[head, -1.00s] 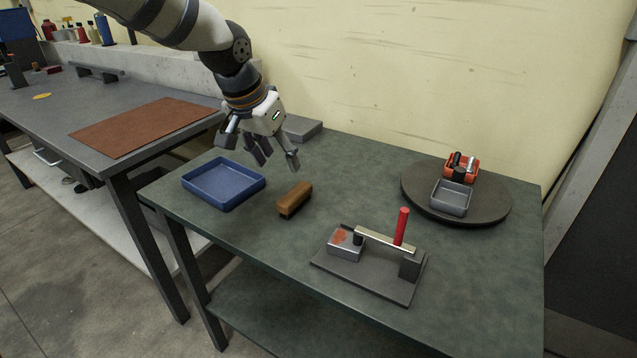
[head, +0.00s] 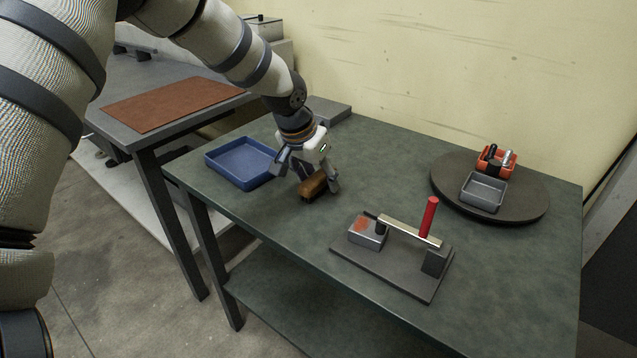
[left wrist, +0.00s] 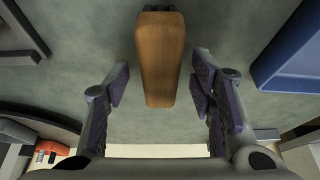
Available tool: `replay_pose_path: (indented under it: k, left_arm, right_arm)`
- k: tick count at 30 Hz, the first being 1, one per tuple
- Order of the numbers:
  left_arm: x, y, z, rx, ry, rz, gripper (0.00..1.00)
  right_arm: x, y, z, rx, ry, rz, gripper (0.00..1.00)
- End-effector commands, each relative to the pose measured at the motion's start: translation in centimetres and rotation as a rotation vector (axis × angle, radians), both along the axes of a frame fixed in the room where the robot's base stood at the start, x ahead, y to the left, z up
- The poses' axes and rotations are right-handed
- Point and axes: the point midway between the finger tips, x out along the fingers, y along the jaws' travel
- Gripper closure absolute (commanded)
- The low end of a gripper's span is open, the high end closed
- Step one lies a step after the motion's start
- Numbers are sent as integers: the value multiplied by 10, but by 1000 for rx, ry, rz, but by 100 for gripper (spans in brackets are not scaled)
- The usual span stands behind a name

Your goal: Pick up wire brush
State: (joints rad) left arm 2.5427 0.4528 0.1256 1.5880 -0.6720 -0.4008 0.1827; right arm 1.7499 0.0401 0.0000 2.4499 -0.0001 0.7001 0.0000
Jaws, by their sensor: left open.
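The wire brush shows as a brown wooden block (head: 313,187) lying on the green bench top, just right of the blue tray. In the left wrist view the brush (left wrist: 160,60) lies between the two open fingers of my left gripper (left wrist: 161,90), with a gap on each side. My right gripper does not show.
A blue tray (head: 227,175) stands left of the brush. A fixture with a red handle (head: 429,217) stands to the right on the green bench (head: 300,240). A round turntable (head: 520,207) holds a grey tray (head: 483,190) and a red bin (head: 508,152).

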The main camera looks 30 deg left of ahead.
Motion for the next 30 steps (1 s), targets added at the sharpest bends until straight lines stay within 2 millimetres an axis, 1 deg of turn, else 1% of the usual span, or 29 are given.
replay_pose_path:
  k: [18, 19, 20, 21, 23, 24, 25, 30]
  left_arm:
    - [0, 0, -5, 1, 1, 0, 50]
    - [0, 0, -5, 1, 1, 0, 55]
    - [0, 0, -5, 0, 1, 0, 61]
    - [0, 0, -5, 0, 1, 0, 70]
    - [0, 0, -5, 0, 1, 0, 84]
    - [0, 0, -5, 0, 2, 0, 93]
    - [0, 0, -5, 0, 2, 0, 100]
    - [-1, 0, -5, 0, 2, 0, 100]
  right_arm:
    - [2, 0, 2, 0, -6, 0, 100]
    - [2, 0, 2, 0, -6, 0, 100]
    - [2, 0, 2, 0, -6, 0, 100]
    - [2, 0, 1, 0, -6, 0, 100]
    - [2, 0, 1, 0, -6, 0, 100]
    - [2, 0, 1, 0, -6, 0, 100]
    - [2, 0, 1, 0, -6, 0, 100]
    - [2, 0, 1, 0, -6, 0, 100]
